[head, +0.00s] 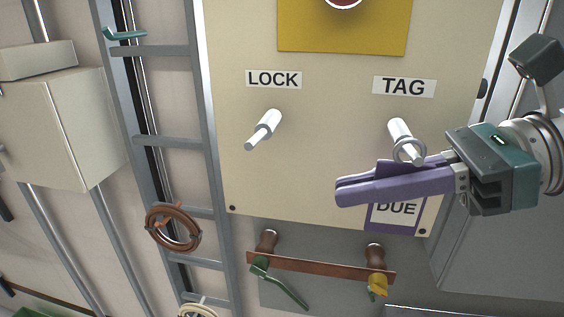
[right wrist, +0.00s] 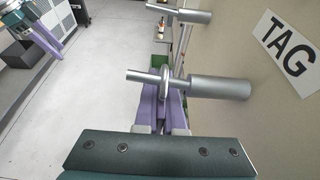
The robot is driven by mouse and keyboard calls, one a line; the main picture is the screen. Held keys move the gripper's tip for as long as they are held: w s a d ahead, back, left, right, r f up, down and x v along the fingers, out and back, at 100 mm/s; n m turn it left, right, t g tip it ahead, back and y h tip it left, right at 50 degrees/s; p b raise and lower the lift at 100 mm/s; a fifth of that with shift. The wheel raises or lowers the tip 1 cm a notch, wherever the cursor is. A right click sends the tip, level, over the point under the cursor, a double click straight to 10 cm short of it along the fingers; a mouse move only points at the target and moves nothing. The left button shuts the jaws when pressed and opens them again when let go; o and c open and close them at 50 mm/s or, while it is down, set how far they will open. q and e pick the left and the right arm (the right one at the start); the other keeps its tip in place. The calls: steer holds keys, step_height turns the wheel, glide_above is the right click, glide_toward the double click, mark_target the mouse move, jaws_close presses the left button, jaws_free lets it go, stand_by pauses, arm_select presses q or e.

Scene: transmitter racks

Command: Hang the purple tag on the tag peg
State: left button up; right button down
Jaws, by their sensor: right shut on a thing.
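The purple tag (head: 397,222), with "DUE" lettering on a white face, shows below the fingers of my right gripper (head: 340,191). That gripper is shut on it, and its purple fingers hide the tag's upper part. The tag's grey ring (head: 397,151) is at the outer part of the white tag peg (head: 399,129), under the TAG label. In the right wrist view the ring (right wrist: 165,83) appears around the thin part of the peg (right wrist: 220,88), whose tip sticks out beyond it. My left gripper (right wrist: 38,62) shows at that view's upper left, away from the panel; its opening is unclear.
The LOCK peg (head: 264,129) stands empty to the left on the cream panel (head: 330,140). Below are a copper bar (head: 320,265) with brown posts and green and yellow handles. A grey ladder rack (head: 170,140) with a brown coil (head: 173,228) stands left.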

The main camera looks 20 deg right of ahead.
steer(key=c, duration=0.9)
jaws_free()
steer(key=shift+c, duration=0.2)
steer(key=shift+s+d, duration=0.35)
steer(key=shift+d, duration=0.2)
steer(key=p+v, duration=0.1)
steer(key=v, duration=0.7)
steer(key=shift+d+r+p, duration=0.2)
steer(key=shift+r+p, duration=0.1)
steer(key=shift+p, duration=0.05)
